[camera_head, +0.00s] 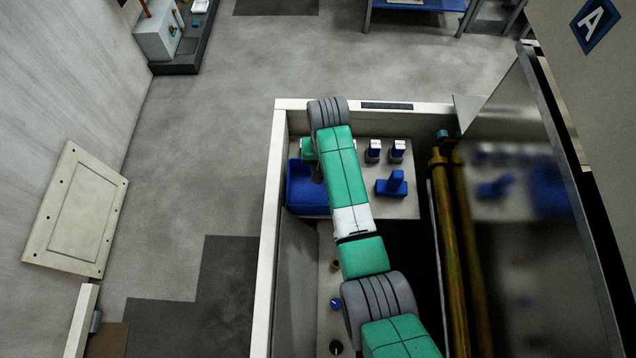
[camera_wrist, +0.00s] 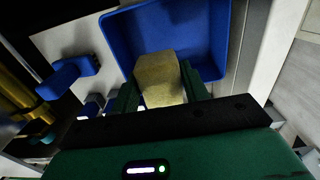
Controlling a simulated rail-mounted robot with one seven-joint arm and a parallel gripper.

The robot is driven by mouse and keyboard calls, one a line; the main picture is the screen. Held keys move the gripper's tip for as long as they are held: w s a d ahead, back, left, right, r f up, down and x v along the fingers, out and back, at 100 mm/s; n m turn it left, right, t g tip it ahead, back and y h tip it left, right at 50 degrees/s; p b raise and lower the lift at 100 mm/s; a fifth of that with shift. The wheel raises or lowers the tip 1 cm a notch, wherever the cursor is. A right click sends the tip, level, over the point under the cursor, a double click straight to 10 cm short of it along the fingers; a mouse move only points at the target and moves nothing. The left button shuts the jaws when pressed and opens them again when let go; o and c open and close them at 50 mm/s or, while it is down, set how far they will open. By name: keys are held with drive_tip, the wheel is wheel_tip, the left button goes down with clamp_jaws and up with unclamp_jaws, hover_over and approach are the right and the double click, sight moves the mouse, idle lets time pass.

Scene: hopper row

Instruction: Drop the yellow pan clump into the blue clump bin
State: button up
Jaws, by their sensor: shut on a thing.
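The yellow pan clump (camera_wrist: 160,72) is a pale yellow block between the two green fingers of my gripper (camera_wrist: 160,84) in the wrist view. My gripper is shut on it. The blue clump bin (camera_wrist: 205,28) lies behind the clump in that view, and the clump overlaps its near part; I cannot tell the height between them. In the head view the blue bin (camera_head: 303,192) sits at the left of the pale shelf, partly covered by my arm. The clump is hidden there, and only a little of my gripper (camera_head: 308,150) shows.
A blue handled object (camera_head: 391,186) stands on the pale shelf (camera_head: 405,209) right of my arm. Two small blue pieces with white tops (camera_head: 373,150) (camera_head: 397,150) stand behind it. A white frame wall (camera_head: 268,220) runs along the left. Brownish-gold pipes (camera_head: 461,240) rise at the right.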

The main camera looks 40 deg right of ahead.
wheel_tip(320, 180, down, 4)
drive_tip(key=b, duration=0.3)
drive_tip(key=shift+f, duration=0.1)
drive_tip(key=o, duration=1)
drive_tip(key=shift+o, duration=0.2)
wheel_tip(320, 180, up, 8)
drive_tip(key=shift+r+b, duration=0.1)
drive_tip(key=shift+b, duration=0.35)
drive_tip(key=shift+w, duration=0.1)
